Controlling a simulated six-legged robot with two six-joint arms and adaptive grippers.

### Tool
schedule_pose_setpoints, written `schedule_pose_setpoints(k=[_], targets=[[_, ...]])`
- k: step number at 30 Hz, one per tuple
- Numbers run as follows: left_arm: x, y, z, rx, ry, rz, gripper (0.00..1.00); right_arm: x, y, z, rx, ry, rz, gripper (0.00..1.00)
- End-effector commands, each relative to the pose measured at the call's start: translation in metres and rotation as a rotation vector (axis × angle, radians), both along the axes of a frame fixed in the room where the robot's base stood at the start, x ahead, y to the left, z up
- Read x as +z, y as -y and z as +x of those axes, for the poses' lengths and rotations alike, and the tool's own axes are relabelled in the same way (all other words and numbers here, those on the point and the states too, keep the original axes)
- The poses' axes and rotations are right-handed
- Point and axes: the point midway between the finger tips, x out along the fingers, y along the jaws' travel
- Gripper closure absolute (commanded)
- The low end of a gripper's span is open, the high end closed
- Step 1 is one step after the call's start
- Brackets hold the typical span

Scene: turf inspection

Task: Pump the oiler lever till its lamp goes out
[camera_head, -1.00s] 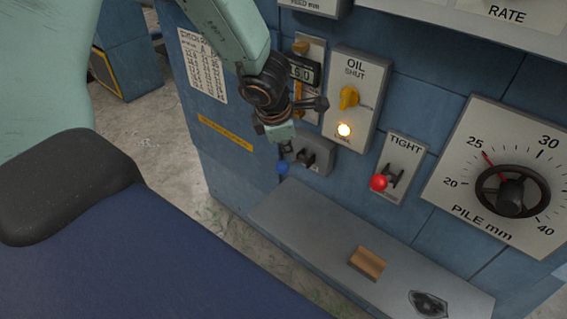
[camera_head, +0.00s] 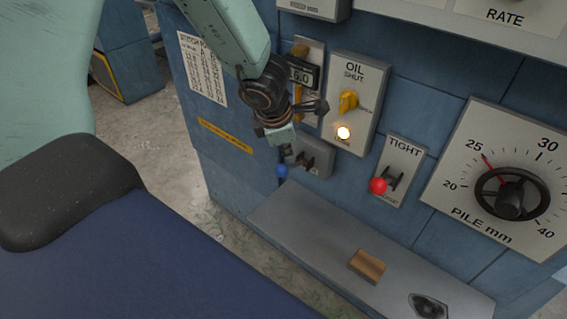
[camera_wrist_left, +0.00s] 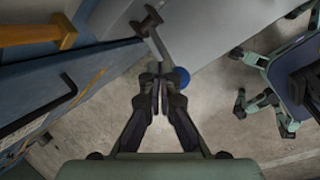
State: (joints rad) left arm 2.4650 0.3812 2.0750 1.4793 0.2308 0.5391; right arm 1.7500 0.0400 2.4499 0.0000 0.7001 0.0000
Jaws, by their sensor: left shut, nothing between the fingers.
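The oiler box (camera_head: 357,85) is a grey panel marked OIL and SHUT with a yellow knob (camera_head: 348,101). Its round lamp (camera_head: 344,132) glows warm white. Below it, a small grey unit (camera_head: 312,158) carries a lever with a blue ball knob (camera_head: 282,171). The blue knob also shows in the left wrist view (camera_wrist_left: 180,77). My left gripper (camera_wrist_left: 158,88) is shut and empty, its fingertips close beside the blue knob. Whether they touch the lever I cannot tell. In the head view the wrist partly hides the lever area. My right gripper is not in view.
To the right are a red-knobbed lever on the TIGHT plate (camera_head: 402,165) and the PILE mm dial (camera_head: 510,185). A grey ledge (camera_head: 310,235) with a wooden block (camera_head: 367,266) juts out below.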

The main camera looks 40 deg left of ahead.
Motion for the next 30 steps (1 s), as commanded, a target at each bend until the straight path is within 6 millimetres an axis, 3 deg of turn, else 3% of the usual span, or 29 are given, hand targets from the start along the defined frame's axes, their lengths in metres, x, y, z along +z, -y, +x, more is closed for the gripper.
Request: schedule_pose_setpoints(k=[30], targets=[[-0.0094, 0.0, -0.0036, 0.0, 0.0, 0.0, 1.0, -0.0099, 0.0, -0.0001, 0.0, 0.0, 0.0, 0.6]])
